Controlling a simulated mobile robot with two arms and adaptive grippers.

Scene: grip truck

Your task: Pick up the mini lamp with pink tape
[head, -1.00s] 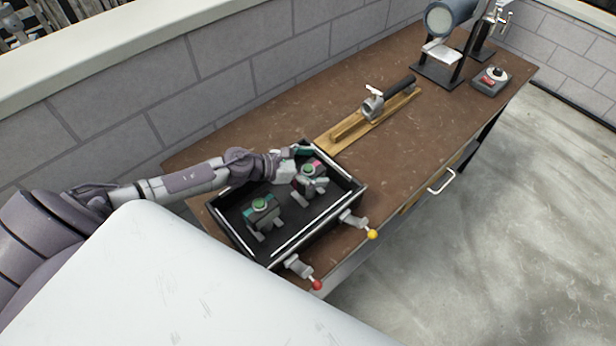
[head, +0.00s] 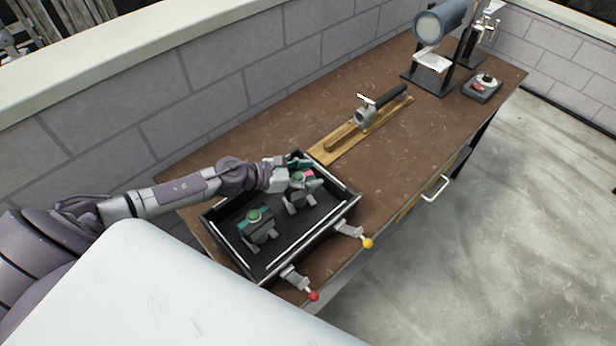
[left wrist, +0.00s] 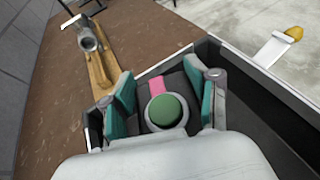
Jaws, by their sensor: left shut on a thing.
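The mini lamp with pink tape (head: 301,196) stands in the black tray (head: 352,205), towards its back right. It has a grey body and a round green top. In the left wrist view the lamp (left wrist: 166,112) sits between the teal finger pads, its pink strip showing beyond the green top. My left gripper (head: 297,170) reaches in from above and is shut on this lamp; the left wrist view shows the gripper (left wrist: 163,100) with a pad at each side. I cannot tell whether the lamp's base touches the tray floor. My right gripper is not in view.
A second lamp with teal tape (head: 257,228) stands in the tray's front left. Clamps with a yellow knob (head: 367,243) and a red knob (head: 313,296) stick out in front. A wooden board with a metal tool (head: 365,118) lies behind. A block wall (head: 130,130) runs along the back.

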